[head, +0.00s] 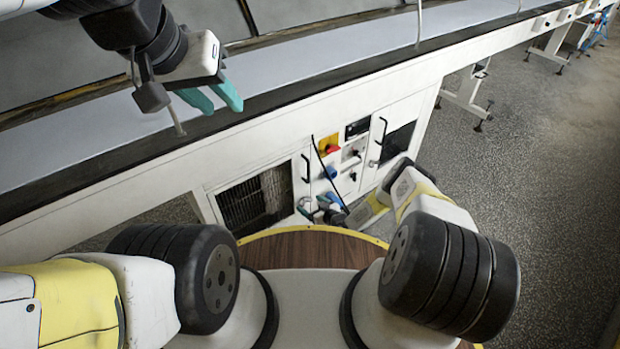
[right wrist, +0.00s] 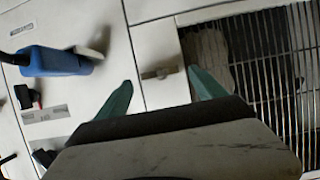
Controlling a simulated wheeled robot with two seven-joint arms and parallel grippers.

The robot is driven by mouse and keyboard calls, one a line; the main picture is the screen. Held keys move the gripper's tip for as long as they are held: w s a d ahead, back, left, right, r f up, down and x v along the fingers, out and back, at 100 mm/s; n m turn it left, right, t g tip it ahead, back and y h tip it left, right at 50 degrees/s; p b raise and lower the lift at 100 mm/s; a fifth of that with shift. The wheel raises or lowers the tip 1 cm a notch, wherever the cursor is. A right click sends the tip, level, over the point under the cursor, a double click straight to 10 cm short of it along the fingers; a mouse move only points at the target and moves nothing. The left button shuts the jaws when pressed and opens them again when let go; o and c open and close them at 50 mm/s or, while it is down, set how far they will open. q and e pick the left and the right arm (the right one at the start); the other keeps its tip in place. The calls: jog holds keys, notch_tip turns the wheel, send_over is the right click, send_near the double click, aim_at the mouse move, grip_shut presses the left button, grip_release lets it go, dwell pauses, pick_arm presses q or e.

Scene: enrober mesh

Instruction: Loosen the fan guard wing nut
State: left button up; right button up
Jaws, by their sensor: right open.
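The fan guard (head: 255,202) is a dark barred grille in the white cabinet below the conveyor. It fills the right side of the right wrist view (right wrist: 275,75). A small metal fitting that looks like the wing nut (right wrist: 160,73) sits on the white panel left of the grille. My right gripper (right wrist: 160,80) is open, its teal fingertips on either side of that fitting in the picture; I cannot tell whether they touch it. In the head view my right gripper (head: 316,208) is small and partly hidden at the cabinet. My left gripper (head: 222,105) is open and empty above the conveyor edge.
A blue handle or connector (right wrist: 55,61) sticks out of the panel left of my right gripper. The cabinet also carries a red-and-yellow switch (head: 329,146) and black door handles. The long conveyor (head: 330,75) runs above.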

jog(key=shift+w+a+f, duration=0.1)
jog(key=shift+w+a, duration=0.1)
jog(key=shift+w, duration=0.05)
jog(key=c, duration=1.4)
jog(key=shift+o, duration=0.2)
jog(key=n, duration=0.1)
jog(key=h, duration=0.1)
jog(key=n+t, duration=0.1)
jog(key=shift+s+a+f+n+h, duration=0.1)
jog(key=shift+s+a+n+h, duration=0.15)
jog(key=shift+a+n+h, duration=0.05)
jog(key=shift+f+n+t+h, duration=0.1)
jog(key=shift+n+t+h, duration=0.35)
jog(key=shift+n, duration=0.55)
jog(key=shift+t, duration=0.25)
